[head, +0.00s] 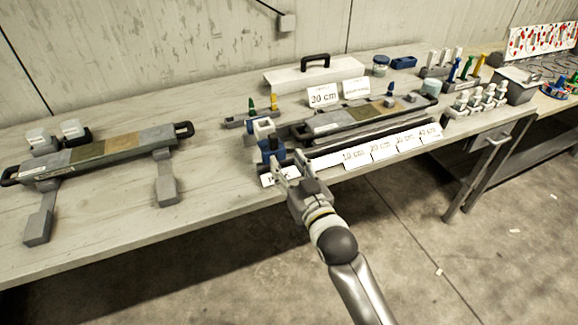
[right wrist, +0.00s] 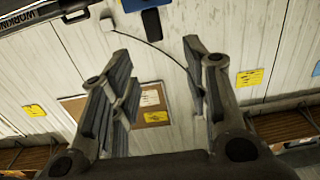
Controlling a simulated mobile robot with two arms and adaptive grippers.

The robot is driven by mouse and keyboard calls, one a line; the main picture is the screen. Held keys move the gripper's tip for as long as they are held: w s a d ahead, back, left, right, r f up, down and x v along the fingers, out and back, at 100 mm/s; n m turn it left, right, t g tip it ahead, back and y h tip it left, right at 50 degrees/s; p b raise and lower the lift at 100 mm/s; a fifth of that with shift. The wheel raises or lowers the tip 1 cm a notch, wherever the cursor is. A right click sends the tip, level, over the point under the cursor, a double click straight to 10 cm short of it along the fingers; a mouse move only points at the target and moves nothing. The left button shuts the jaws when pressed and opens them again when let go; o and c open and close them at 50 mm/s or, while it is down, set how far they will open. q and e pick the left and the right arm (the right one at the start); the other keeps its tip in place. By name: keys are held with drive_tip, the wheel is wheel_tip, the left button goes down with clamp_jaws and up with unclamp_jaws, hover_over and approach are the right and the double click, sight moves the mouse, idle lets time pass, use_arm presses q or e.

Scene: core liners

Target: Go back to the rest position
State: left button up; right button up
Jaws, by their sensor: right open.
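My right gripper (head: 283,172) is at the front edge of the workbench in the head view, in front of a small blue and white block device (head: 270,146). In the right wrist view its two fingers (right wrist: 160,85) are spread apart with nothing between them. Behind them is the wall with a brown board (right wrist: 140,104) and yellow notes. My left gripper does not show in either view.
The workbench (head: 120,110) runs along the wall. A core liner on stands (head: 100,152) lies at left, another core liner (head: 360,117) lies at centre with white distance labels (head: 385,149) in front. A white box (head: 315,74) stands behind.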

drive_tip(key=s+d+f+g+h, duration=0.1)
drive_tip(key=s+d+f+g, duration=0.1)
drive_tip(key=f, duration=1)
drive_tip(key=s+d+f+g+h, duration=0.1)
drive_tip(key=s+f+g, duration=0.15)
drive_tip(key=f, duration=0.95)
drive_tip(key=s+d+f+g+h, duration=0.1)
drive_tip(key=s+d+f+g, duration=0.1)
drive_tip(key=s+f, duration=0.45)
drive_tip(key=s+d+f+g, duration=0.2)
drive_tip(key=s+d+f, duration=0.1)
drive_tip(key=f, duration=0.6)
drive_tip(key=s+d+f+g+h, duration=0.1)
drive_tip(key=s+f, duration=0.5)
drive_tip(key=s, duration=0.6)
drive_tip(key=s+d+f+g, duration=0.4)
drive_tip(key=s+d+f, duration=0.2)
drive_tip(key=s, duration=0.6)
drive_tip(key=s+d+f+m+g+h, duration=0.1)
drive_tip(key=s+d+f+g, duration=0.1)
drive_tip(key=s+f, duration=0.5)
drive_tip(key=s+d, duration=0.1)
drive_tip(key=s, duration=0.4)
drive_tip(key=shift+s+d+f+g+h, duration=0.2)
drive_tip(key=shift+d+f+g+h, duration=0.1)
drive_tip(key=shift+d+f+g, duration=0.1)
